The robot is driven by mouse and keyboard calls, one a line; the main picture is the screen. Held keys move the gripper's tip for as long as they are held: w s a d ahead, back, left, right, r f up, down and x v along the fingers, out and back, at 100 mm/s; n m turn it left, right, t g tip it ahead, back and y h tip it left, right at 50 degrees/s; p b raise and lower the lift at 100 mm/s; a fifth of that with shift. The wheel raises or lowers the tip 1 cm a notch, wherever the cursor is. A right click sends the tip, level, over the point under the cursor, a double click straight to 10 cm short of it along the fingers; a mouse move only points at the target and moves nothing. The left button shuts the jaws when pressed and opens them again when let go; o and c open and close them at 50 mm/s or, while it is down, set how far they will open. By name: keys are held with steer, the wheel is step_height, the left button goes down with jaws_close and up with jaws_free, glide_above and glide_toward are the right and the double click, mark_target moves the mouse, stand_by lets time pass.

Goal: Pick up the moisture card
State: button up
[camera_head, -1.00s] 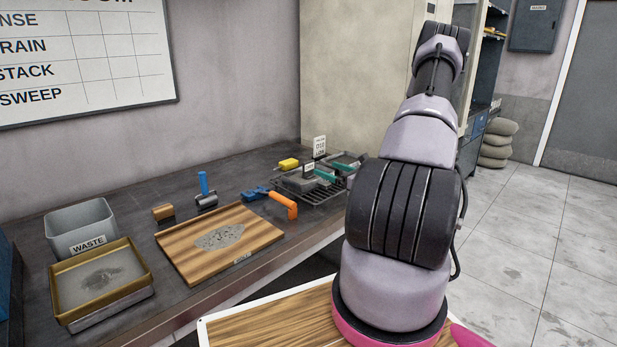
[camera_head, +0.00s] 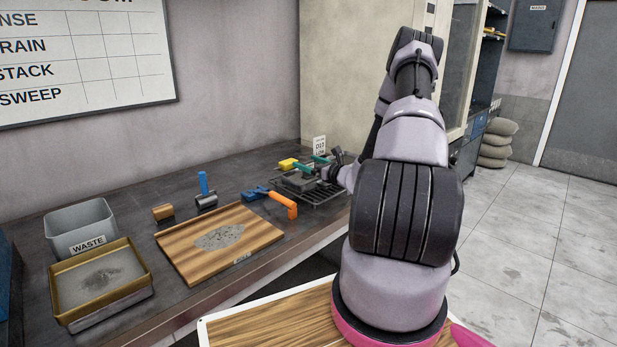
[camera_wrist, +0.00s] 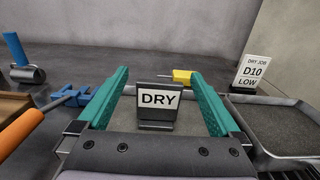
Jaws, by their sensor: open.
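The moisture card (camera_wrist: 159,98) is a small black stand with a white face reading DRY. In the wrist view it stands upright between the two teal fingers of my gripper (camera_wrist: 160,74), with a gap to each finger. My gripper is open and empty. In the head view my gripper (camera_head: 312,164) is over the rack at the back right of the bench. The card is mostly hidden there by the fingers. It stands on a grey-filled tray (camera_wrist: 110,128), partly covered by my gripper in the wrist view.
A sign reading DRY JOB D10 LOW (camera_wrist: 253,72) stands behind on the right, near a second grey tray (camera_wrist: 275,130). A yellow-handled tool (camera_wrist: 182,76) lies just beyond the card. A blue clamp-like tool (camera_wrist: 75,95) and an orange handle (camera_wrist: 22,130) lie to the left.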

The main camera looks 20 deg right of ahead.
jaws_close()
steer(key=shift+r, duration=0.1)
